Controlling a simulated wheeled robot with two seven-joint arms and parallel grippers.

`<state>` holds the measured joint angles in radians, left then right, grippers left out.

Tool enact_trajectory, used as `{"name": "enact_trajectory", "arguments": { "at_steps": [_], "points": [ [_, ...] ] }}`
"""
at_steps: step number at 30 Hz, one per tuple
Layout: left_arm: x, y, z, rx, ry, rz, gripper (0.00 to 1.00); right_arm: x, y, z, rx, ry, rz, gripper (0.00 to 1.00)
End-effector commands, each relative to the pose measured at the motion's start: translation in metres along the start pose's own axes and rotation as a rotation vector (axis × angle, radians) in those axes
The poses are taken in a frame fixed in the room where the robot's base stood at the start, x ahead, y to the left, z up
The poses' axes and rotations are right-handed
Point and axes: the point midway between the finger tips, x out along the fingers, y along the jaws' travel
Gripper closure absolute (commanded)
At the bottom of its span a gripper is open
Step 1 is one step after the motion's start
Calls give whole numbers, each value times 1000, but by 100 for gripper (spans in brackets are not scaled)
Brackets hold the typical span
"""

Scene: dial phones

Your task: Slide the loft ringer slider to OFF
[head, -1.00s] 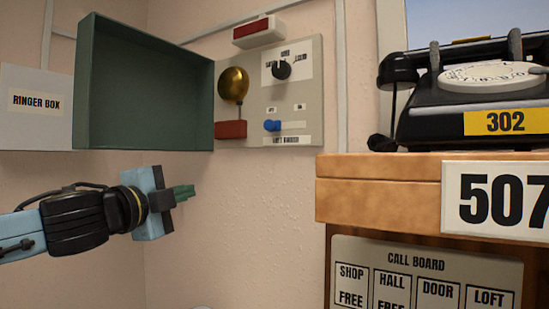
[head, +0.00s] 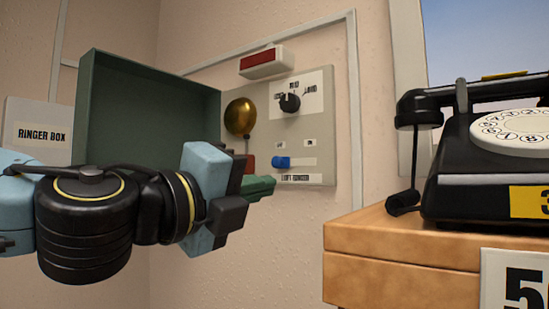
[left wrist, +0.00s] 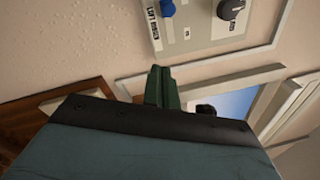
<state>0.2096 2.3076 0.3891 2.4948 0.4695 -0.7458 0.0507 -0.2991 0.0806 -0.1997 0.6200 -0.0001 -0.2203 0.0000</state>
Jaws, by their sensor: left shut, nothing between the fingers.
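The loft ringer slider is a blue knob (head: 281,162) at the left end of a pale horizontal slot on the grey wall panel (head: 325,150). Small labels sit above both slot ends, too small to read surely. The knob also shows at the top edge of the left wrist view (left wrist: 167,8). My left gripper (head: 262,188) has its green fingers shut and empty, below and left of the knob in the head view. In the left wrist view its fingertips (left wrist: 160,72) appear apart from the knob. My right gripper is out of view.
The open green ringer box cover (head: 150,110) stands left. A wooden cabinet (head: 400,250) with a black phone (head: 490,165) stands right.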

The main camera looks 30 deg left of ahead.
Motion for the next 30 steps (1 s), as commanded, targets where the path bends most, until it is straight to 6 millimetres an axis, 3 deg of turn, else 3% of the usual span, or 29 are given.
{"name": "enact_trajectory", "arguments": {
  "at_steps": [15, 21, 30],
  "points": [
    [74, 0, 0, 0, -1, 3, 100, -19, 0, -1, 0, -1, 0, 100],
    [78, -2, 32, -3, -5, -1, 100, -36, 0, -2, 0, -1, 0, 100],
    [80, 0, 40, -1, -3, -1, 100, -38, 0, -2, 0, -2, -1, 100]
  ]
}}
